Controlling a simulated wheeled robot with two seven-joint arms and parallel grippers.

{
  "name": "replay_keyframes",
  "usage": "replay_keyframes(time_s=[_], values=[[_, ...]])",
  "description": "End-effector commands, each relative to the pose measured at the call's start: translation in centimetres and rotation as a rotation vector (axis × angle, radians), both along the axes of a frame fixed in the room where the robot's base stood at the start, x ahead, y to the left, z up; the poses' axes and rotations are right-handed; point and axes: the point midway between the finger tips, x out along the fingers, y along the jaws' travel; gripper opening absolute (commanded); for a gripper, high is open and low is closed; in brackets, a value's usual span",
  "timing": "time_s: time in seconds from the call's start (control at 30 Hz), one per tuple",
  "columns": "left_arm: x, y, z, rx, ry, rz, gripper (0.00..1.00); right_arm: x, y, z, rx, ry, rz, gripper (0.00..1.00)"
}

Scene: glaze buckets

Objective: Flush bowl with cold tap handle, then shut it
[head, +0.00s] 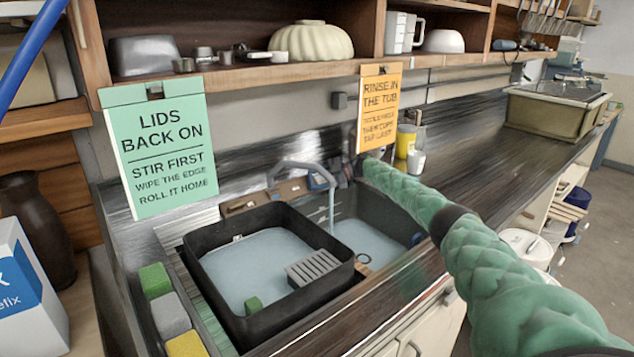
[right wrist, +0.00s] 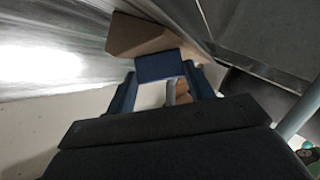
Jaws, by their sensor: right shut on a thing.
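The grey arched tap (head: 300,168) stands at the back of the sink, and a stream of water (head: 331,208) falls from its spout. The sink bowl (head: 400,222) holds pale water to the right of a black tub. A blue tap handle (head: 317,180) shows beside the spout. In the right wrist view the blue handle (right wrist: 158,66) sits between the fingers of my right gripper (right wrist: 163,84), which is shut on it. In the head view my right gripper (head: 343,174) is small and partly hidden at the tap. My left gripper is not in view.
Sponges (head: 168,315) lie along the left ledge. Hanging signs (head: 160,150) and a shelf (head: 260,76) overhang the sink. A yellow cup (head: 405,141) stands behind my right arm.

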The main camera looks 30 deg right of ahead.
Motion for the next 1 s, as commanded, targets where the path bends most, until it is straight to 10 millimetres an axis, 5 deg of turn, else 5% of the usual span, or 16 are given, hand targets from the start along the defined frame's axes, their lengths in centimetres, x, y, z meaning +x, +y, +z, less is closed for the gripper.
replay_keyframes(time_s=[0.37,0.4,0.5,1.0], values=[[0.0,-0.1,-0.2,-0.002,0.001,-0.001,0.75,0.0,0.0,-0.1,-0.002,0.000,0.001,0.30],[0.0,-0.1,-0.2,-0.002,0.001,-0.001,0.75,0.0,0.0,-0.1,-0.002,0.000,0.001,0.57],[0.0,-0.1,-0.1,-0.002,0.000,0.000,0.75,0.0,0.0,-0.1,-0.002,0.000,0.001,0.75],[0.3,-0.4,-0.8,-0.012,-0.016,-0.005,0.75,-1.1,-1.8,0.3,-0.002,0.000,0.001,0.75]])
